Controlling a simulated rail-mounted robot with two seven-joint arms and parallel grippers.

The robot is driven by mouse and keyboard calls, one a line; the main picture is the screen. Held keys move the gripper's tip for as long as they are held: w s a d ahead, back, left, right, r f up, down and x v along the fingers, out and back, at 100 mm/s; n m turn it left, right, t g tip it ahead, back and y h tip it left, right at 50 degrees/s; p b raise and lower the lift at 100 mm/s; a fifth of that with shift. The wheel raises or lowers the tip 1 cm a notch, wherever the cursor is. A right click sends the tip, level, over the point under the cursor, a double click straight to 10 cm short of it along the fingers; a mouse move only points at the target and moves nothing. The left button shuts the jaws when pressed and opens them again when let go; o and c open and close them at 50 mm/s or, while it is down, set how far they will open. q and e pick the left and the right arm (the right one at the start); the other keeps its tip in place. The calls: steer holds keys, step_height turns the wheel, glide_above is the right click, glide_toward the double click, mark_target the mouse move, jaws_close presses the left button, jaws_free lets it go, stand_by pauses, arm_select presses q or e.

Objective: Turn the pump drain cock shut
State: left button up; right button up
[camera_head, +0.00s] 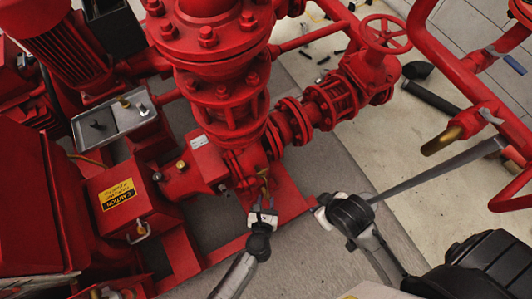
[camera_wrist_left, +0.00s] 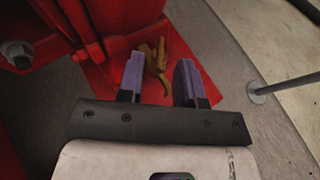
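The brass pump drain cock (camera_head: 264,182) sits low on the red pump casing (camera_head: 245,165). In the left wrist view the cock (camera_wrist_left: 158,58) shows as a small brass body with thin prongs. My left gripper (camera_head: 263,203) is just in front of it.
A grey support rod (camera_head: 440,172) slants behind my right gripper, its foot (camera_wrist_left: 257,93) on the floor. A red valve with handwheel (camera_head: 385,35) is at the back. A red box with a caution label (camera_head: 117,194) is left. Floor right of the pump is partly clear.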

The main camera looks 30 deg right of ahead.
arm_select(q)
steer(key=shift+x, duration=0.85)
jaws_close()
